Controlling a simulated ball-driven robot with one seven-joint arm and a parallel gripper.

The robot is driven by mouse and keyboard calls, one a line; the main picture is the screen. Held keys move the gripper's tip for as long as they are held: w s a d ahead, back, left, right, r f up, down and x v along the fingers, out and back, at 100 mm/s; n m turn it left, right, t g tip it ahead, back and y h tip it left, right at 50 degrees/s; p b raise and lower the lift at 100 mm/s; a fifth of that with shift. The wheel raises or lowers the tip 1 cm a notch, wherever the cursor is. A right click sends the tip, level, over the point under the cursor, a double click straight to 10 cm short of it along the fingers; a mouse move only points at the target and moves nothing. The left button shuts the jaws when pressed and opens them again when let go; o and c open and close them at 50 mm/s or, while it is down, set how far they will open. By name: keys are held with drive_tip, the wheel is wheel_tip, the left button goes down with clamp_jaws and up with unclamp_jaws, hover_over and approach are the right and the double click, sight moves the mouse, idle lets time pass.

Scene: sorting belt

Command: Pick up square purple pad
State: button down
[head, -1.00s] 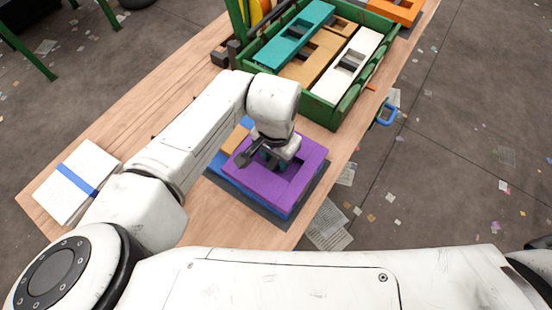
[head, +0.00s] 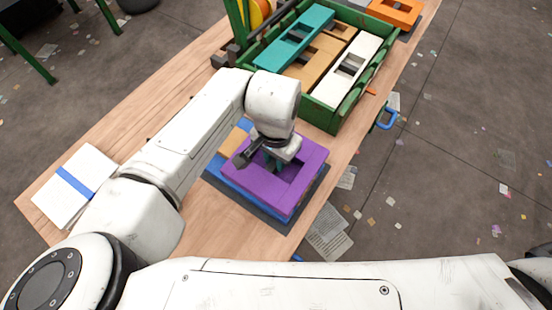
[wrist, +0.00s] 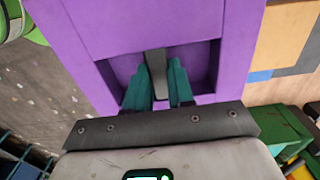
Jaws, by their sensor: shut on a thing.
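The square purple pad (head: 300,172) has a square recess in its middle and lies above blue pieces on a dark mat. In the wrist view the pad (wrist: 215,20) fills the upper middle. My gripper (head: 274,163) reaches down into the recess. Its teal fingers (wrist: 158,85) are shut on a raised bar (wrist: 156,70) inside the recess, which seems to be the pad's grip. The fingertips are partly hidden by the bar and the recess. I cannot tell whether the pad is lifted clear of the blue piece below.
A green crate (head: 322,116) with teal, tan and white pieces stands behind on the wooden table (head: 190,215). An orange piece (head: 396,12) lies at the far end. White sheets with a blue band (head: 73,187) lie at left.

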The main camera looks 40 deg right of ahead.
drive_tip(key=s+d+r, duration=1)
drive_tip(key=r, duration=0.1)
drive_tip(key=shift+r+b, duration=0.35)
drive_tip(key=shift+b, duration=0.05)
